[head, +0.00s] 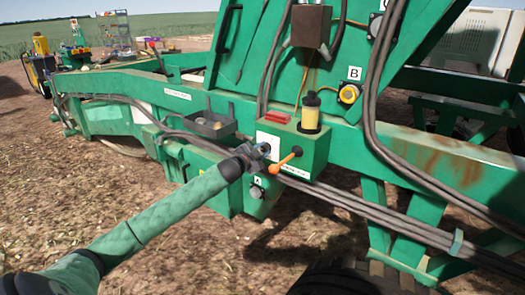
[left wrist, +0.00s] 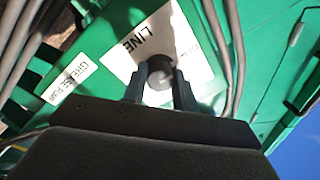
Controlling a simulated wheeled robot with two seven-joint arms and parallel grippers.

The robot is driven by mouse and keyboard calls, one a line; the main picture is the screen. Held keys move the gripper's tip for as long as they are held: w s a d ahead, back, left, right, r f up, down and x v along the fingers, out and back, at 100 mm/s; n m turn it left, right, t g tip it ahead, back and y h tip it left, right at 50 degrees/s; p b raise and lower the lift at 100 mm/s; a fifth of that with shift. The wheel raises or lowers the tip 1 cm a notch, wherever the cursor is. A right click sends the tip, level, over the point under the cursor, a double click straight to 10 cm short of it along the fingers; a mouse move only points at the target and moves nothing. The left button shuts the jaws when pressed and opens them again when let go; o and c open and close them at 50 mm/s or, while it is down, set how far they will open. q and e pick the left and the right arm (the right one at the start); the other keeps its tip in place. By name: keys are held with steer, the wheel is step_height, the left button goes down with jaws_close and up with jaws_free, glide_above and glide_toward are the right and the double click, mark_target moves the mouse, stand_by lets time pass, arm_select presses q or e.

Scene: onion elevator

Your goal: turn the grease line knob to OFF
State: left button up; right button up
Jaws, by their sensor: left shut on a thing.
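My left gripper (head: 262,150) reaches in from the left to the front of a green box (head: 312,150) on the machine. In the left wrist view its two dark fingers (left wrist: 161,88) are shut on the sides of the round grease line knob (left wrist: 158,84). A white plate (left wrist: 135,42) behind the knob reads "LINE"; the rest of its lettering is partly covered. The knob's setting cannot be read. In the head view the gripper hides the knob. My right gripper is in neither view.
An orange lever (head: 287,159) sticks out just right of the gripper. A yellow-and-black canister (head: 310,113) stands on the box. A small round knob (head: 256,191) sits below. Dark hoses (head: 350,203) run close by. A dark tray (head: 208,124) is at left.

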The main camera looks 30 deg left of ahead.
arm_select(q)
steer(key=shift+f+n, duration=0.1)
steer(key=shift+n, duration=0.4)
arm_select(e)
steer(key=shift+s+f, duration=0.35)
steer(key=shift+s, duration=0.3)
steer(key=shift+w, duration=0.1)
arm_select(q)
steer(key=o, duration=1)
steer(key=shift+a, duration=0.1)
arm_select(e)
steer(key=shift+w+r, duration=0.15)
arm_select(q)
steer(key=shift+s, duration=0.1)
steer(key=shift+s, duration=0.2)
steer(key=shift+s+a+b, duration=0.15)
steer(key=shift+s+b, duration=0.6)
steer(key=shift+s, duration=1.05)
steer(key=shift+s+a+b, duration=0.15)
steer(key=shift+s+b, duration=0.6)
steer(key=shift+s, duration=1.05)
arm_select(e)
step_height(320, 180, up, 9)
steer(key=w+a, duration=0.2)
